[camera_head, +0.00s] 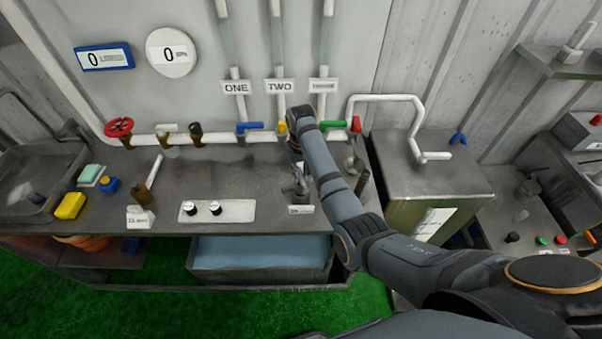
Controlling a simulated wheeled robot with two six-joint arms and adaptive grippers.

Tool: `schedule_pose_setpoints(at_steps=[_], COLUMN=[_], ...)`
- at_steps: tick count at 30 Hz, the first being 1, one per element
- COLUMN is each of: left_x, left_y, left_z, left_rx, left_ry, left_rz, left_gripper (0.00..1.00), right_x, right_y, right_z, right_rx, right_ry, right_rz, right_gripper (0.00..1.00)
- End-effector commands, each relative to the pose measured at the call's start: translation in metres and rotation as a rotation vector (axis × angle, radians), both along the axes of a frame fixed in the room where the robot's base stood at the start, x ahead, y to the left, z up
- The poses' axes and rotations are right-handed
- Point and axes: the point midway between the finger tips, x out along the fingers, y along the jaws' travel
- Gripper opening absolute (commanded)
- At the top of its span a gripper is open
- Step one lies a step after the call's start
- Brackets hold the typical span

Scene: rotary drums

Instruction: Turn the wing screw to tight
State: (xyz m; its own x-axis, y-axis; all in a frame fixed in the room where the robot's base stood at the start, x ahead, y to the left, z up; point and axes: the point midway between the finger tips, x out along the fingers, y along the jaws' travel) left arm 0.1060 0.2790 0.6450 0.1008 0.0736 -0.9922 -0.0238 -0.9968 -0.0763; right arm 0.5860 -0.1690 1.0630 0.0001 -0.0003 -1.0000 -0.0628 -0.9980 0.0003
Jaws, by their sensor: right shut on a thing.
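My right arm reaches in from the lower right, across the front of the metal bench. Its wrist is bent down over the bench, and the right gripper (298,187) is low by the bench top, just behind a small white label plate (301,209). The gripper is shut on a small fitting there, taken to be the wing screw. The fingers and wrist hide most of it, so its angle cannot be read. My left gripper is not in view.
Pipes with blue (250,126), yellow (281,128) and green (333,124) handles run behind my wrist. A red wheel valve (118,127) is at the left. A metal tank (432,178) stands right of the bench. A knob panel (217,211) lies left of the gripper.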

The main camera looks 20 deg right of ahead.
Motion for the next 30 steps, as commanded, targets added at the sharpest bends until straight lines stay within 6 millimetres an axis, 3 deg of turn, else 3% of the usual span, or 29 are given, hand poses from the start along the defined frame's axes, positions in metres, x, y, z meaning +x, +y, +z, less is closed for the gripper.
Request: schedule_pose_setpoints(at_steps=[23, 24, 28, 30], left_x=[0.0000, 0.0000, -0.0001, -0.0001], left_y=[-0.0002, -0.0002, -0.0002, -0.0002], left_z=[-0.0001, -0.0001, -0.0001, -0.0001], left_rx=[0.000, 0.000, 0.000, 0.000], left_ry=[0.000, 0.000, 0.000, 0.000], left_rz=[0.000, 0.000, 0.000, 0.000], left_gripper=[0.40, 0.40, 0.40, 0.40], right_x=[-0.0005, -0.0005, -0.0004, -0.0003], right_y=[0.0002, 0.0002, 0.0002, 0.0002], right_z=[-0.0006, -0.0006, -0.0005, -0.0004], right_rx=[0.000, 0.000, 0.000, 0.000], right_ry=[0.002, 0.002, 0.001, 0.001], right_rz=[-0.095, -0.095, -0.094, -0.094], right_gripper=[0.00, 0.19, 0.36, 0.38])
